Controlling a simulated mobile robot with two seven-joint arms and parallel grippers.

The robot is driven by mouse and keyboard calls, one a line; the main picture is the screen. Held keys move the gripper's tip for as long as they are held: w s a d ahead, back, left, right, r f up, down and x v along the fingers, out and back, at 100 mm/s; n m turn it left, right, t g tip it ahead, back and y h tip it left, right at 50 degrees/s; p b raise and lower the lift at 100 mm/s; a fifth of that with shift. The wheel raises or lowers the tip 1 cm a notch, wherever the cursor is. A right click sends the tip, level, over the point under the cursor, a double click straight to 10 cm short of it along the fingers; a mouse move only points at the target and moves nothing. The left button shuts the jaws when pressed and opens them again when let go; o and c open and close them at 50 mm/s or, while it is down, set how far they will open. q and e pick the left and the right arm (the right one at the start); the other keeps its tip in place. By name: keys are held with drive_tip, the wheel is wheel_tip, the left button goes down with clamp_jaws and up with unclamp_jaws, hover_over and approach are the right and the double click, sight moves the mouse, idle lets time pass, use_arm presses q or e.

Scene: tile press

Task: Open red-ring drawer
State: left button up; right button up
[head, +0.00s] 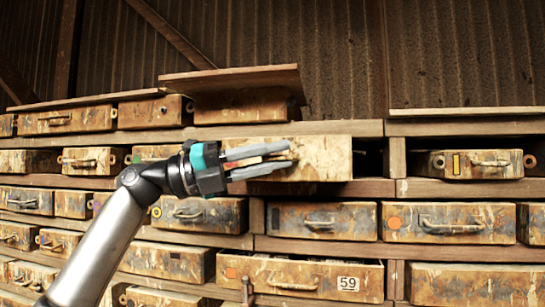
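My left gripper (291,156) reaches in from the left in front of a worn, paint-stained drawer (330,158) in the second row from the top. Its two grey fingers are apart, one above the other, and overlap the drawer's front. They hide most of the handle area, and I cannot tell whether they touch the handle. A small reddish patch shows between the fingers, but I cannot make out a full red ring. This drawer stands out from the shelf, with a dark gap at its right. My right gripper is not in view.
A drawer with a yellow mark (475,164) sits at the right. A loose board (235,80) lies on top. Wooden shelf rails separate the rows.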

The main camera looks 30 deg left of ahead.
use_arm(q)
drive_tip(key=shift+s+a+f, duration=0.1)
drive_tip(key=shift+a+f, duration=0.05)
drive_tip(key=shift+a, duration=0.1)
drive_tip(key=b+v, duration=0.4)
drive_tip(key=v, duration=1)
drive_tip(key=shift+s+a+b, duration=0.15)
drive_tip(key=shift+a+b, duration=0.15)
drive_tip(key=shift+a, duration=0.05)
